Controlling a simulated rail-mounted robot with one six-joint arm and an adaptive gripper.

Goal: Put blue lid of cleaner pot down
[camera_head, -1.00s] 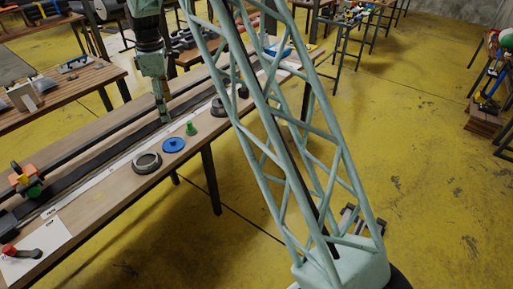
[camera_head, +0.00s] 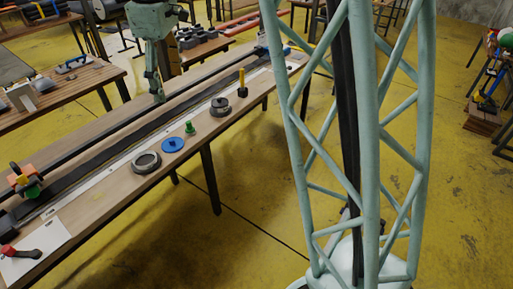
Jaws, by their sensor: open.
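The blue lid (camera_head: 172,145) is a round blue disc lying flat on the long wooden workbench (camera_head: 95,186), near its front edge. My gripper (camera_head: 157,95) points down over the bench, behind the lid and a little to its left in the picture. It is open, apart from the lid, and nothing shows between its fingers. A grey ring-shaped object (camera_head: 147,162) stands just left of the lid; I cannot tell whether it is the cleaner pot.
A small green piece (camera_head: 190,128), a dark round part (camera_head: 220,107) and a yellow-handled tool (camera_head: 242,82) stand right of the lid. A black strip (camera_head: 120,138) runs along the bench. A red-handled tool (camera_head: 20,252) lies at the near left end.

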